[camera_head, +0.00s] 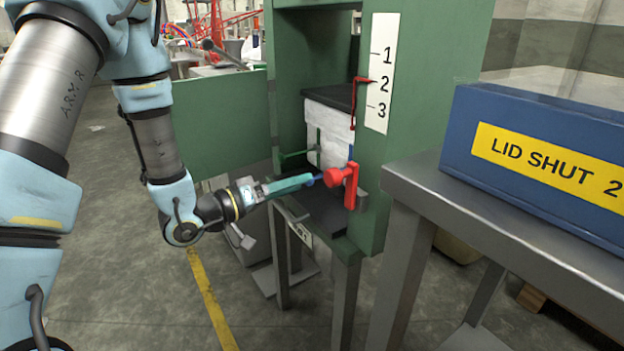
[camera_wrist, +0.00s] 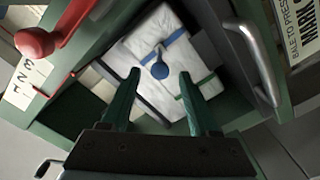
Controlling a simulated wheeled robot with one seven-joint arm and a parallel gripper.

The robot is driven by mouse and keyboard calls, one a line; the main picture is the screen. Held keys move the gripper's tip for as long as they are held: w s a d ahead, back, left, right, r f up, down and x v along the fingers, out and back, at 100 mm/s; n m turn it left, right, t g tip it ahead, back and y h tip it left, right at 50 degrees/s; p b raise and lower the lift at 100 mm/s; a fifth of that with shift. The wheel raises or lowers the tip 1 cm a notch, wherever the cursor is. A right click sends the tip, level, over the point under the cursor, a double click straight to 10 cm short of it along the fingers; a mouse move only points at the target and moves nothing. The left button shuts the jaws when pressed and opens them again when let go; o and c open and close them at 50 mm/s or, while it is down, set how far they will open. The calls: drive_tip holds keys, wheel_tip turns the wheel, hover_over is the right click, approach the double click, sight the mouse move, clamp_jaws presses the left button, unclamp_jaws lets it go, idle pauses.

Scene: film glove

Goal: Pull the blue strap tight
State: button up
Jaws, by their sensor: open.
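A white bale (camera_wrist: 145,45) sits in a green press (camera_head: 375,225). The blue strap (camera_wrist: 176,37) runs across the bale and has a round blue tab (camera_wrist: 159,70) hanging from it. In the head view a bit of the blue strap (camera_head: 350,154) shows behind the red lever. A green strap (camera_wrist: 206,80) lies across the bale too. My gripper (camera_wrist: 160,76) is open, its two green fingers pointing at the bale with the tab between their tips in the picture. I cannot tell whether they touch it. In the head view my gripper (camera_head: 312,181) reaches into the press opening.
A red lever (camera_head: 348,183) with a knob stands close right of my gripper. A red pointer (camera_head: 362,80) is near 2 on the scale. A blue bin (camera_head: 540,150) stands on the table at right.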

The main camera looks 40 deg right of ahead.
drive_tip(key=shift+w+a, duration=0.1)
drive_tip(key=shift+a, duration=2.1)
drive_tip(key=shift+w, duration=0.1)
